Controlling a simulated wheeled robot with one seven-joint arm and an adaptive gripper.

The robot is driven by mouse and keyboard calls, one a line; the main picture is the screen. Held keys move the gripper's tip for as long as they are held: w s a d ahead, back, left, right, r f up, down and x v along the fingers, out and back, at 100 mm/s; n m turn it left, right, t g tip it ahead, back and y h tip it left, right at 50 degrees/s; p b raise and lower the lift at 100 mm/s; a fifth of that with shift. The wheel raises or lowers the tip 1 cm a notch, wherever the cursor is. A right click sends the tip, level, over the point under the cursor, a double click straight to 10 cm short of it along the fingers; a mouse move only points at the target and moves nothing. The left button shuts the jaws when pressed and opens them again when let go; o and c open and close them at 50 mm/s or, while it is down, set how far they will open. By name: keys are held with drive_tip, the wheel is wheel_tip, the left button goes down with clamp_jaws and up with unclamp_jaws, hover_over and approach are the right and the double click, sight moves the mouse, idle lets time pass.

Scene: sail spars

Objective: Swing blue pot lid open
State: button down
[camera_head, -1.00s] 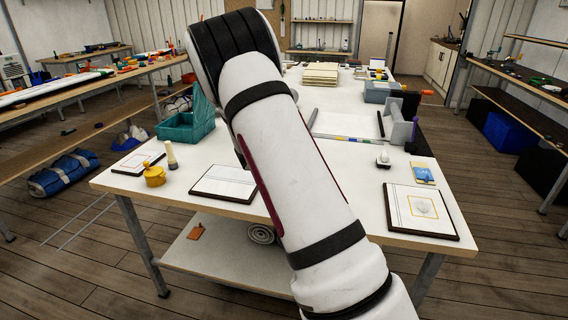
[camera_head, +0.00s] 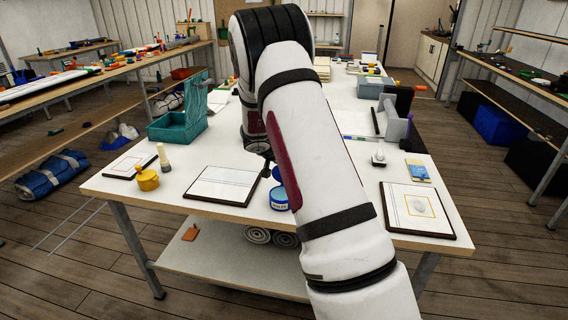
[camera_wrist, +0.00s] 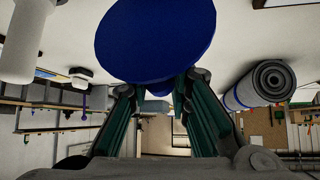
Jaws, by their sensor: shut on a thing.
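The blue pot (camera_head: 279,201) stands near the front edge of the white table, with a pale label on its side, and my arm hides its right side. A blue piece, apparently its lid (camera_head: 277,174), shows raised above and behind the pot rim. In the wrist view the blue round lid (camera_wrist: 155,38) fills the top middle, its flat face towards the camera. My gripper (camera_wrist: 160,88) is shut at the lid's near edge, where a small blue tab shows between the green-padded fingers. In the head view my gripper (camera_head: 265,155) is partly hidden behind my arm.
A framed white board (camera_head: 222,185) lies left of the pot, and a yellow pot (camera_head: 147,180) and teal bin (camera_head: 178,122) are further left. Another framed board (camera_head: 425,212) lies right of my arm. A grey roll (camera_wrist: 262,84) shows close by in the wrist view.

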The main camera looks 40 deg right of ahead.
drive_tip(key=shift+w+d+f, duration=0.1)
drive_tip(key=shift+w+d, duration=0.35)
drive_tip(key=shift+w, duration=0.05)
idle(0.3)
drive_tip(key=c, duration=1.5)
unclamp_jaws()
drive_tip(key=shift+f, duration=0.1)
drive_tip(key=shift+o, duration=0.2)
drive_tip(key=v, duration=1.2)
